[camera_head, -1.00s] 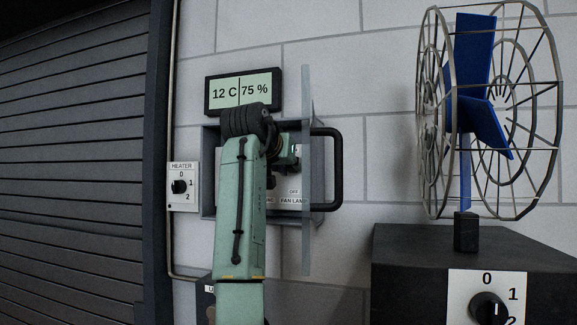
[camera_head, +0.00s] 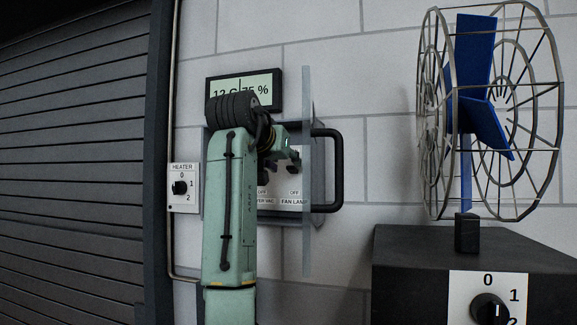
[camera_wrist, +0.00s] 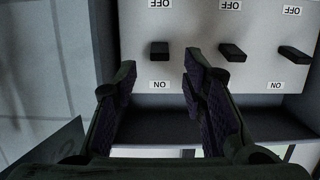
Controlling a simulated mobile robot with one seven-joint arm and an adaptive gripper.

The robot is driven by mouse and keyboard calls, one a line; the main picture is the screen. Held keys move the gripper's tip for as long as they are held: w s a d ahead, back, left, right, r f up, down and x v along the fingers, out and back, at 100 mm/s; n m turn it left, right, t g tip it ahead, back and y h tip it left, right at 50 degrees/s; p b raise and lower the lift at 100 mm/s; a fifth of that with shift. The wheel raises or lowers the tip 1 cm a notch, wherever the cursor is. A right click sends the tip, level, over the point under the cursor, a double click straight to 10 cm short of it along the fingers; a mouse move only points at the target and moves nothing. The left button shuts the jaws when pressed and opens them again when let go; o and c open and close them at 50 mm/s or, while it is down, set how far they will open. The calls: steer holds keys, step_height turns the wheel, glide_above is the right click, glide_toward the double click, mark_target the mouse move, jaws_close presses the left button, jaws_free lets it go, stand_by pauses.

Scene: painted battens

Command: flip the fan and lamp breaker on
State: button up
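The breaker box (camera_head: 212,150) is open on the wall, partly hidden behind my arm. The "FAN LAMP" label (camera_head: 294,202) is at its lower right, with an "OFF" label above it. The wrist view shows the panel upside down, with several dark levers between OFF and ON labels. The leftmost lever there (camera_wrist: 160,50) matches the fan and lamp breaker's place; its own name label is out of that view. I cannot tell its setting. My gripper (camera_wrist: 158,76) is open and empty, its fingertips spread around the lever's line, seemingly short of it. It also shows in the head view (camera_head: 292,160).
The box door (camera_head: 307,240) stands open, nearly edge-on, with a black handle (camera_head: 338,170), close right of my gripper. A display (camera_head: 268,84) hangs above, a heater dial (camera_head: 180,188) is at left, and a caged blue fan (camera_head: 480,90) stands on a dark box at right.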

steer(key=v, duration=0.7)
steer(key=shift+s, duration=0.3)
steer(key=shift+a+r, duration=0.1)
steer(key=shift+a, duration=0.1)
